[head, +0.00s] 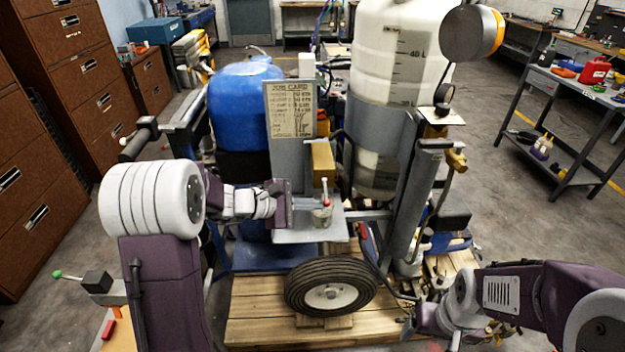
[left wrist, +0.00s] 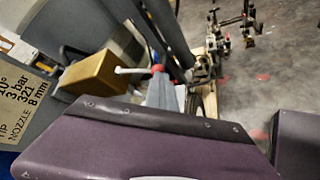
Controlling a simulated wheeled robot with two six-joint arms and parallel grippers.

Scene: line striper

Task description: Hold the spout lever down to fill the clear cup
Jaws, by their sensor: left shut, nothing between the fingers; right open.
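The brass spout block (head: 322,160) sits on the grey upright of the machine, and its white lever (head: 324,187) ends in a red knob (head: 327,202). In the left wrist view the brass block (left wrist: 92,75), white lever (left wrist: 130,70) and red knob (left wrist: 157,68) show. The clear cup (head: 321,217) stands on the grey shelf (head: 295,236) below the lever; its fill level is unclear. My left gripper (head: 315,202) is shut and empty, its fingertips (left wrist: 162,92) close beside the knob; contact cannot be told. My right gripper (head: 422,330) is open, low at right, away from the spout.
A job card (head: 291,108) is fixed left of the spout. A blue tank (head: 240,105) and a white tank (head: 395,60) stand behind. A black-tyred wheel (head: 330,286) is below the shelf, on a wooden pallet (head: 260,320). A grey post (head: 422,205) stands at right.

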